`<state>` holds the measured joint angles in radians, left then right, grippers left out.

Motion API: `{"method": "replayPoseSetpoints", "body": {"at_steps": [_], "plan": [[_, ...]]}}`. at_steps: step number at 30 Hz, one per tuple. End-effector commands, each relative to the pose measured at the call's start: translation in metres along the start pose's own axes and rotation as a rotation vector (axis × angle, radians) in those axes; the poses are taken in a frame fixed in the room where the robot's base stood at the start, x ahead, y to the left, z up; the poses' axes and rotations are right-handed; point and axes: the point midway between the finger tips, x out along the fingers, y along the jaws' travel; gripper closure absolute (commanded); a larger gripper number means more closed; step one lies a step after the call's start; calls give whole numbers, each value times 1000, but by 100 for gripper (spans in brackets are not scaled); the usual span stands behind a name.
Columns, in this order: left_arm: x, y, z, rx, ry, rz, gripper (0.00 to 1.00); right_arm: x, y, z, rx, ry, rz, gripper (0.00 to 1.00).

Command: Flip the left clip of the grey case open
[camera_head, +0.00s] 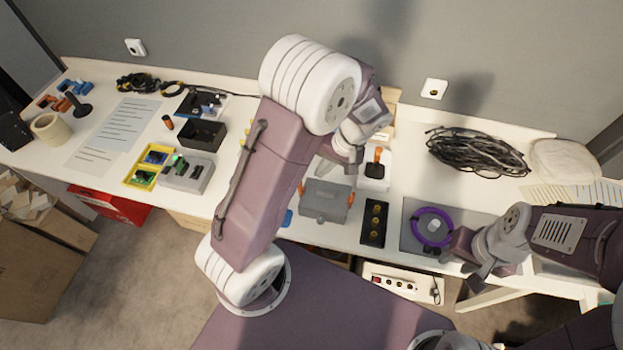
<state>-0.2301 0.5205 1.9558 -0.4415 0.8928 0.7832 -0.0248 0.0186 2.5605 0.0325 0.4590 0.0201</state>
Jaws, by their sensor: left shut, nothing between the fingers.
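I cannot tell how far either clip is flipped. My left gripper (345,158) is shut and empty, above and behind the case; its arm covers part of the view. My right gripper (472,266) is at the table's front edge on the right, away from the case; its fingers are unclear.
A box with an orange-handled switch (375,171) stands behind and right of the case. A black strip with round brass parts (374,223) lies to its right. A purple ring (433,227) lies on a grey plate near my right gripper. Coiled black cable (477,151) lies behind.

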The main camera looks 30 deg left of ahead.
Motion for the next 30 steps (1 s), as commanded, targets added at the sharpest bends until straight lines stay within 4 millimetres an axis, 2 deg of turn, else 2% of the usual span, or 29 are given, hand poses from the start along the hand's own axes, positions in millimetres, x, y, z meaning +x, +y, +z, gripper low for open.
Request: {"method": "replayPoseSetpoints", "body": {"at_steps": [7,21,25,30], "plan": [[6,0,0,-1,-2,0,100,1,0,0,0,0,0,64],[88,0,1,-1,-4,-1,100,6,0,0,0,0,0,64],[98,0,1,-1,-2,0,100,6,0,0,0,0,0,64],[101,0,0,-2,-1,1,100,6,0,0,0,0,0,64]]}}
